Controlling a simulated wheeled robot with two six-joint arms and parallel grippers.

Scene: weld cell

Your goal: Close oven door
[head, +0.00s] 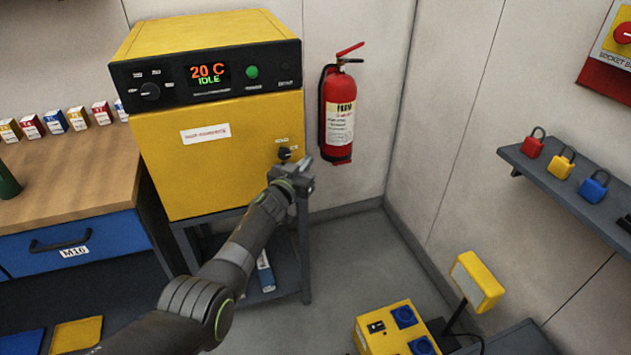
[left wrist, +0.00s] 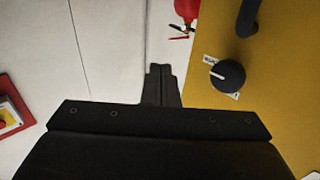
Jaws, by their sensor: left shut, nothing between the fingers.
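The yellow oven (head: 205,35) stands on a dark stand at the back. Its yellow door (head: 215,155) covers the front below the black control panel (head: 205,75), and I see no clear gap around it. A dark knob (head: 285,153) sits near the door's right edge; it also shows in the left wrist view (left wrist: 228,76), with a black handle (left wrist: 248,16) above it. My left gripper (head: 303,172) is just below and right of the knob, by the door's right edge. Its fingers (left wrist: 160,84) are together and empty; whether they touch the door I cannot tell. My right gripper is out of view.
A red fire extinguisher (head: 339,110) hangs on the wall right of the oven. A wooden-topped bench (head: 75,170) stands at the left. A shelf with padlocks (head: 560,180) is at the right. A yellow box (head: 395,330) stands low in front.

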